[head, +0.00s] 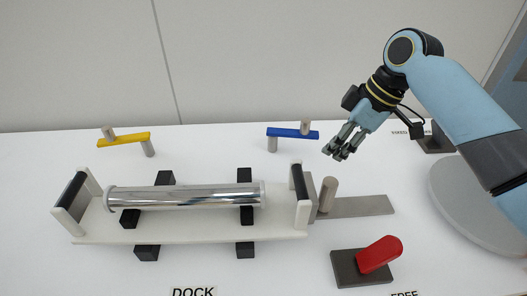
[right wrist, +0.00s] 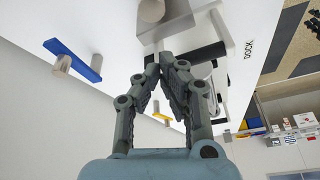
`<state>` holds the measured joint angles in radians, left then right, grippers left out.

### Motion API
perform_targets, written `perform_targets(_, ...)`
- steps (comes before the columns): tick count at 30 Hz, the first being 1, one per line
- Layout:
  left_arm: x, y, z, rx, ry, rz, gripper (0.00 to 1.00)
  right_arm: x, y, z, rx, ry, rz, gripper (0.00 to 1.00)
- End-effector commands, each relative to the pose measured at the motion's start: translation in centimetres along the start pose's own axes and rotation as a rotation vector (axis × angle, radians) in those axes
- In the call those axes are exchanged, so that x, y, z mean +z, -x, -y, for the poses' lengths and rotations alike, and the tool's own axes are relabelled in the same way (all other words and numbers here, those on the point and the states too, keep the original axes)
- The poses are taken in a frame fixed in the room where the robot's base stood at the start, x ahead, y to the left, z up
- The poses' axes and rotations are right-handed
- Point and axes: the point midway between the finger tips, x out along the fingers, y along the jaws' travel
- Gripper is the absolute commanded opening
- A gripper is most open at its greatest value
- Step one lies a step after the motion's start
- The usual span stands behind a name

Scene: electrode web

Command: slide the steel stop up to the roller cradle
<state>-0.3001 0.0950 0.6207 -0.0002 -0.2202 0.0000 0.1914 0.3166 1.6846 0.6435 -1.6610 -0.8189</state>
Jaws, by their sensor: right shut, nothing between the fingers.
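The roller cradle (head: 190,233) is a long white frame with a black roller at each end, holding a shiny metal roll (head: 190,197) on its dark supports. The steel stop (head: 313,201), a grey upright plate with a round peg (head: 327,194), stands right beside the cradle's right end; I cannot tell if they touch. A flat grey strip (head: 358,207) runs from it to the right. The peg and stop also show at the top of the right wrist view (right wrist: 168,24). My right gripper (head: 336,152) is shut and empty, above and behind the stop. My left gripper is out of view.
A blue bar (head: 292,133) on posts and a yellow bar (head: 124,139) stand behind the cradle. A red lever (head: 380,254) on a dark base stands at front right. A round grey disc (head: 455,195) lies at the right.

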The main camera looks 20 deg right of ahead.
Motion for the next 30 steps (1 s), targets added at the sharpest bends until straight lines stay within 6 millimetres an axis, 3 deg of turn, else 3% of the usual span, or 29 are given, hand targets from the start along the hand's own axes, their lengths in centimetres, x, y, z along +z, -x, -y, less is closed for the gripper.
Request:
perform_targets(1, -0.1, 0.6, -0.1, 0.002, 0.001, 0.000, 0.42, 0.3, 0.8, -0.3, 0.012, 0.042, 0.021, 0.00)
perform_targets(5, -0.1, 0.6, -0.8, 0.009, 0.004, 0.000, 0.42, 0.7, 0.5, -0.6, 0.022, 0.090, 0.040, 0.00)
perform_targets(12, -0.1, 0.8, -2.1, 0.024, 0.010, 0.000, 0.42, 0.7, -3.4, -0.5, 0.018, 0.087, 0.037, 0.00)
perform_targets(21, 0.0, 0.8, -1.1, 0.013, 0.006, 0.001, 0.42, 0.9, -8.1, -0.7, 0.020, 0.088, 0.036, 0.00)
perform_targets(30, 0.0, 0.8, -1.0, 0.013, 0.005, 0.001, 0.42, 0.9, -9.2, -0.8, 0.022, 0.089, 0.037, 0.00)
